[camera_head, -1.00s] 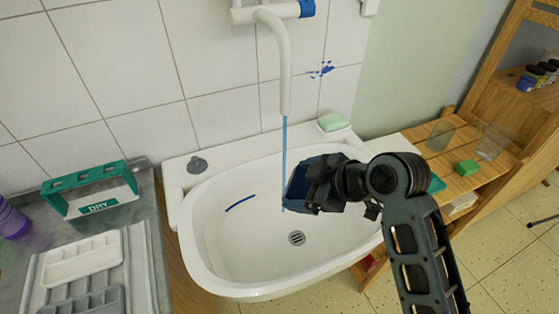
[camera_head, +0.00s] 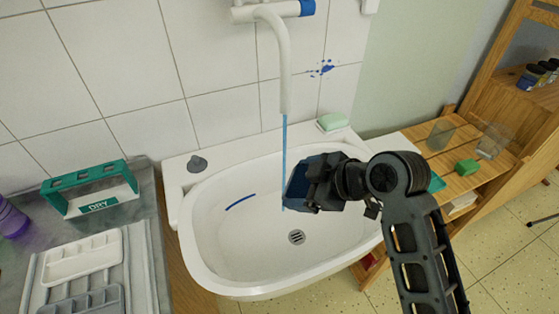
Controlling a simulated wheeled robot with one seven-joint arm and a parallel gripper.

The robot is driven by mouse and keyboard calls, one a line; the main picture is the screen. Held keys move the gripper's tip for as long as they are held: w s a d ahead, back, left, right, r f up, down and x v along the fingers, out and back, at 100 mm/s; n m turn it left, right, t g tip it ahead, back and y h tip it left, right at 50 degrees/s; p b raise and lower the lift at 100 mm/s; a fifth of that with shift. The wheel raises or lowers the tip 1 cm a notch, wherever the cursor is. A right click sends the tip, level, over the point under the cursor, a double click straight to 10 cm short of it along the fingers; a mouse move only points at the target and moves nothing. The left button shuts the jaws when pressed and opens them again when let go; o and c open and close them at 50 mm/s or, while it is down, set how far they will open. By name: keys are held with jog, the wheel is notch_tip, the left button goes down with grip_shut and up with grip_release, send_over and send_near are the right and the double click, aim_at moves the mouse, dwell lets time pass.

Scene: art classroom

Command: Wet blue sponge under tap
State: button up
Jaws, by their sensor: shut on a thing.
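The white tap (camera_head: 285,70) on the tiled wall runs a thin blue stream of water (camera_head: 284,150) down into the white sink (camera_head: 215,268). My gripper (camera_head: 308,184) is over the right half of the basin, shut on the dark blue sponge (camera_head: 298,182). The sponge's left edge is at or right beside the stream; I cannot tell whether the water strikes it. My gripper hides most of the sponge. The drain (camera_head: 296,237) shows below it.
A blue streak (camera_head: 240,201) marks the basin. A grey plug (camera_head: 197,164) and a green soap bar (camera_head: 331,122) sit on the sink's back rim. A wooden shelf (camera_head: 455,180) with glasses stands right.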

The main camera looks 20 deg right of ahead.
aim_at(299, 187)
jog(key=s+r+p, duration=0.2)
jog(key=s+p, duration=0.1)
jog(key=shift+d+r, duration=0.25)
jog(key=shift+r, duration=0.15)
jog(key=shift+s+d+r, duration=0.15)
jog(key=shift+s+r, duration=0.45)
jog(key=shift+s, duration=0.35)
